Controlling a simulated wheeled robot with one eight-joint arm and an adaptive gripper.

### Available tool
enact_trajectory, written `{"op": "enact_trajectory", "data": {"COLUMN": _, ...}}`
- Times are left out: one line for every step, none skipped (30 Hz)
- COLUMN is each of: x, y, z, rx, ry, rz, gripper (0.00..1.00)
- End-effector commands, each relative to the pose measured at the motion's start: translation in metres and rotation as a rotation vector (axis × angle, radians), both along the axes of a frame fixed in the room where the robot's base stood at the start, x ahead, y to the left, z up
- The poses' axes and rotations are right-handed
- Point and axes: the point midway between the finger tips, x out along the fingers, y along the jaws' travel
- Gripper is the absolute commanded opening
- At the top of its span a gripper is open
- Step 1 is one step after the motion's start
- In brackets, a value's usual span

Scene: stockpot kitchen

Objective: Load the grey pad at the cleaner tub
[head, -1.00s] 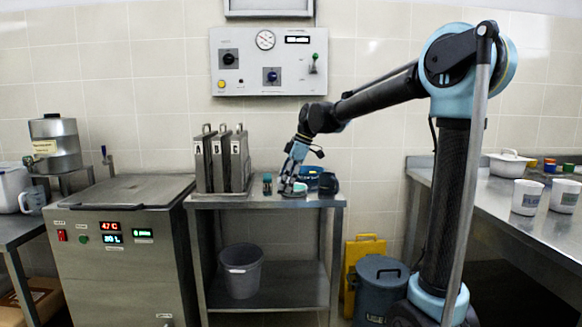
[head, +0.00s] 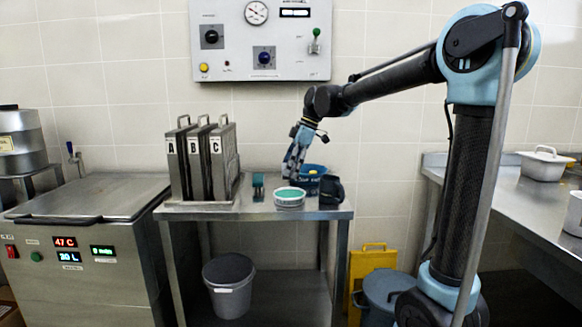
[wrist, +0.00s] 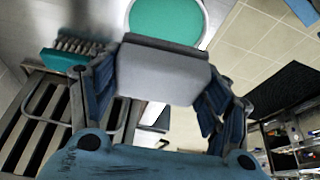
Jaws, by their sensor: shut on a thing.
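My gripper (head: 291,178) is just above and behind the cleaner tub (head: 290,198), a round white tub with a green surface inside. In the wrist view the gripper (wrist: 160,92) is shut on the grey pad (wrist: 163,76), a pale grey block with a darker far edge. The tub (wrist: 167,18) shows beyond the pad, and the pad hides its near rim. I cannot tell whether pad and green surface touch. The pad is too small to make out in the head view.
A teal brush (head: 258,186) stands left of the tub; its bristles show in the wrist view (wrist: 78,48). Metal cases A, B and C (head: 202,162) stand further left. A blue bowl (head: 312,172) and dark mug (head: 331,193) are close on the right.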

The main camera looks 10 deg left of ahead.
Motion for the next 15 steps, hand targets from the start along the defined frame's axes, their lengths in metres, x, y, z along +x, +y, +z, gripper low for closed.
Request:
{"op": "enact_trajectory", "data": {"x": -0.001, "y": 0.001, "z": -0.001, "rx": 0.000, "ry": 0.000, "rz": 0.002, "gripper": 0.51}}
{"op": "enact_trajectory", "data": {"x": -0.001, "y": 0.002, "z": -0.002, "rx": 0.000, "ry": 0.000, "rz": 0.003, "gripper": 0.51}}
{"op": "enact_trajectory", "data": {"x": -0.002, "y": 0.003, "z": -0.003, "rx": 0.000, "ry": 0.000, "rz": 0.004, "gripper": 0.51}}
{"op": "enact_trajectory", "data": {"x": -0.002, "y": 0.004, "z": -0.004, "rx": 0.000, "ry": 0.000, "rz": 0.005, "gripper": 0.51}}
{"op": "enact_trajectory", "data": {"x": -0.003, "y": 0.004, "z": -0.006, "rx": 0.000, "ry": 0.000, "rz": 0.007, "gripper": 0.51}}
{"op": "enact_trajectory", "data": {"x": -0.003, "y": 0.005, "z": -0.009, "rx": 0.000, "ry": 0.000, "rz": 0.008, "gripper": 0.51}}
{"op": "enact_trajectory", "data": {"x": -0.003, "y": 0.006, "z": -0.011, "rx": 0.000, "ry": 0.000, "rz": 0.009, "gripper": 0.51}}
{"op": "enact_trajectory", "data": {"x": -0.004, "y": 0.006, "z": -0.014, "rx": 0.000, "ry": 0.000, "rz": 0.010, "gripper": 0.51}}
{"op": "enact_trajectory", "data": {"x": -0.004, "y": 0.007, "z": -0.017, "rx": 0.000, "ry": 0.000, "rz": 0.011, "gripper": 0.51}}
{"op": "enact_trajectory", "data": {"x": -0.004, "y": 0.007, "z": -0.020, "rx": 0.000, "ry": 0.000, "rz": 0.011, "gripper": 0.51}}
{"op": "enact_trajectory", "data": {"x": -0.005, "y": 0.008, "z": -0.023, "rx": 0.000, "ry": -0.001, "rz": 0.012, "gripper": 0.51}}
{"op": "enact_trajectory", "data": {"x": -0.005, "y": 0.008, "z": -0.027, "rx": 0.000, "ry": 0.000, "rz": 0.012, "gripper": 0.51}}
{"op": "enact_trajectory", "data": {"x": -0.005, "y": 0.008, "z": -0.030, "rx": 0.000, "ry": 0.000, "rz": 0.012, "gripper": 0.51}}
{"op": "enact_trajectory", "data": {"x": -0.005, "y": 0.008, "z": -0.033, "rx": 0.000, "ry": 0.000, "rz": 0.013, "gripper": 0.51}}
{"op": "enact_trajectory", "data": {"x": -0.005, "y": 0.009, "z": -0.037, "rx": 0.000, "ry": 0.000, "rz": 0.013, "gripper": 0.51}}
